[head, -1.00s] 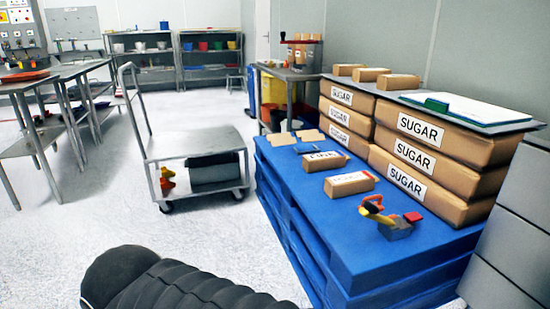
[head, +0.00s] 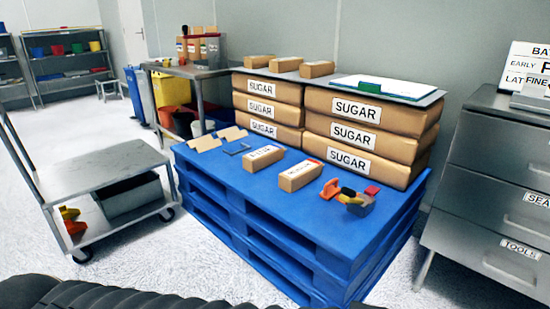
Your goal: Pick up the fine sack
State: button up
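Two small brown sacks with white labels lie on the blue pallet stack (head: 330,235). The rear-left one (head: 262,159) has a short label. The front-right one (head: 299,177) has a longer label and a red mark at its end. Both labels are too small to read surely, so I cannot tell which is the fine sack. My gripper is not in view; only a dark ribbed part of my own body shows along the bottom edge.
SUGAR sacks (head: 368,138) are stacked behind. A grey cart (head: 100,170) stands left, a drawer cabinet (head: 500,180) right. Floor (head: 185,255) between cart and pallet is clear.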

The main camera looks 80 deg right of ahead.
aim_at(253, 163)
jog(key=z, duration=0.9)
jog(key=i, duration=0.85)
jog(key=z, duration=0.95)
